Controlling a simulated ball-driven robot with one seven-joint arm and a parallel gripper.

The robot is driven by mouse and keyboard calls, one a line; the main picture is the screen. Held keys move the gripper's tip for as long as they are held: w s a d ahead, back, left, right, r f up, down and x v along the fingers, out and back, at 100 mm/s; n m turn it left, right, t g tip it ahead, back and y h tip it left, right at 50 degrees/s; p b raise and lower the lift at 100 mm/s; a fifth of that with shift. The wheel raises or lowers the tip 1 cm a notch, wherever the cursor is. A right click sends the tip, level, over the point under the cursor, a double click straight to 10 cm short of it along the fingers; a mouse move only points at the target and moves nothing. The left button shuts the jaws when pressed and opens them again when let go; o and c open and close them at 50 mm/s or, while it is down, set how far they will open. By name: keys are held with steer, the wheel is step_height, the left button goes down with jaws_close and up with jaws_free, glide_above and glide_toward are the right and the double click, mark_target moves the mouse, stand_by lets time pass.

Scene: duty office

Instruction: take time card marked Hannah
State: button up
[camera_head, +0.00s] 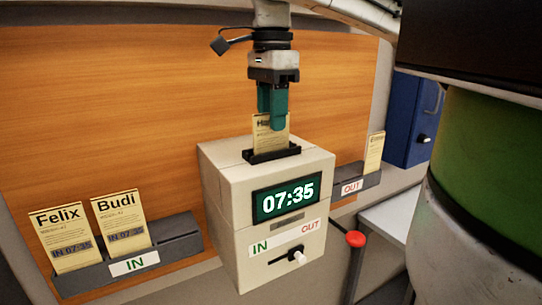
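A pale yellow time card (262,138) stands upright in the dark slot on top of the beige time clock (225,170). Its heading begins with what looks like an H; the rest is hidden by a finger. My gripper (272,108) points down over the card's top, one teal finger in front of the card and the other behind it. The fingers look set apart, with the card between them. The card's lower end is hidden in the slot. The clock reads 07:35.
The grey IN rack (180,240) at left holds cards marked Felix (62,240) and Budi (122,222); its right part is empty. The OUT rack (352,187) at right holds another card (374,152). A slider (298,257) and a red knob (355,239) stick out.

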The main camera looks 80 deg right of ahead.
mark_target(265, 139)
step_height(265, 139, down, 4)
steer(key=shift+a+r, duration=0.1)
steer(key=shift+r, duration=0.05)
steer(key=shift+c, duration=0.5)
jaws_close()
